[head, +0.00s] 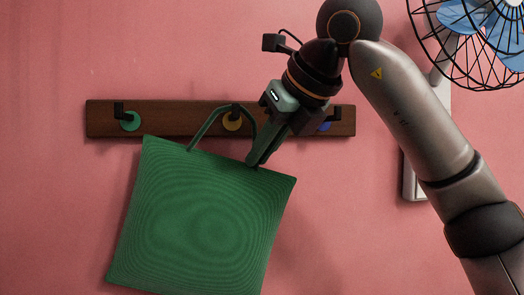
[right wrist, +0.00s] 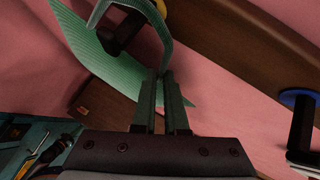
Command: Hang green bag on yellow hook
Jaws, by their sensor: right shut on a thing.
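The green bag (head: 205,215) hangs tilted, its right side lower, in front of the pink wall in the head view. My right gripper (head: 252,162) is shut on the right part of its handle, near the bag's top edge. The handle arches up to the yellow hook (head: 232,122). In the right wrist view, my right gripper (right wrist: 166,88) pinches the handle, and the hook's black peg (right wrist: 122,32) shows within the handle loop. I cannot tell whether the handle rests on the peg. My left gripper is out of view.
The dark wooden rack (head: 180,122) also carries a green hook (head: 130,121) at left and a blue hook (head: 325,126) at right, partly behind my gripper. A fan (head: 480,35) is at top right. The wall left of the bag is clear.

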